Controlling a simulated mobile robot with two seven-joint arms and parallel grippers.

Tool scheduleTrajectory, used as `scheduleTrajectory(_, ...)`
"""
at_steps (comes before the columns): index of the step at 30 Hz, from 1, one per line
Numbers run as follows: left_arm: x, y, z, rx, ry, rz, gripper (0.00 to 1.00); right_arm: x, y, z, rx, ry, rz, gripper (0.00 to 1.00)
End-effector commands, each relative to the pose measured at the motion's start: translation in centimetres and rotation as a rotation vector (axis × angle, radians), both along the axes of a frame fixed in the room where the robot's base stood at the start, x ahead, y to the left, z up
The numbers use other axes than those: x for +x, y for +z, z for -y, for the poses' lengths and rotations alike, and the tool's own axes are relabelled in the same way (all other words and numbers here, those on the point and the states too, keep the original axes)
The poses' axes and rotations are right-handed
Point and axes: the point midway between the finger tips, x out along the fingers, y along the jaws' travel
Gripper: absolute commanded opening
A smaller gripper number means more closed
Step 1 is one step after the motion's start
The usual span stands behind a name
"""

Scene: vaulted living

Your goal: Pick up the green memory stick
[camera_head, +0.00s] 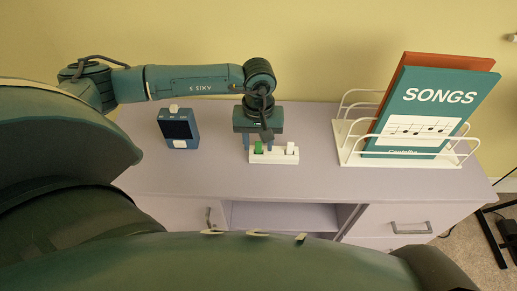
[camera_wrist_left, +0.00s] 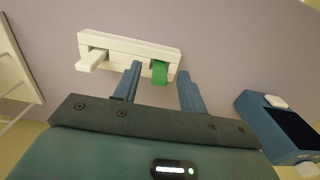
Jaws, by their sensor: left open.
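The green memory stick (camera_head: 258,147) stands in a white holder (camera_head: 274,158) on the cabinet top. In the left wrist view, the green stick (camera_wrist_left: 160,73) sits near one end of the holder (camera_wrist_left: 131,47). A white stick (camera_head: 291,148) is at the holder's other end; it also shows in the wrist view (camera_wrist_left: 92,60). My left gripper (camera_head: 258,147) points down over the holder. Its two fingers (camera_wrist_left: 158,72) are open, one on each side of the green stick, with visible gaps. My right gripper is not in view.
A blue device (camera_head: 179,128) with a dark screen lies left of the holder. A white wire rack (camera_head: 345,153) holding a teal SONGS book (camera_head: 420,100) and an orange one stands at right. The lilac cabinet top (camera_head: 220,178) is clear in front.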

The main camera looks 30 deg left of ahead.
Motion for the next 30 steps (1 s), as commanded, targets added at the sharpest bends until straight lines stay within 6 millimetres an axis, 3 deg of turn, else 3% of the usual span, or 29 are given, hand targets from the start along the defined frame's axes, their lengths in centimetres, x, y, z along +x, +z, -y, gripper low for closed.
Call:
scheduleTrajectory(8,0.05,-0.84,0.04,0.0,-0.001,0.001,0.42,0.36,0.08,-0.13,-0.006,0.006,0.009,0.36)
scheduleTrajectory(23,0.06,-0.8,0.03,0.0,-0.001,0.001,0.02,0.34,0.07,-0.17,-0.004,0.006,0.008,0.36)
scheduleTrajectory(30,0.06,-0.8,0.03,-0.001,-0.001,0.002,0.0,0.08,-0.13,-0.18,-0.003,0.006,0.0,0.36)
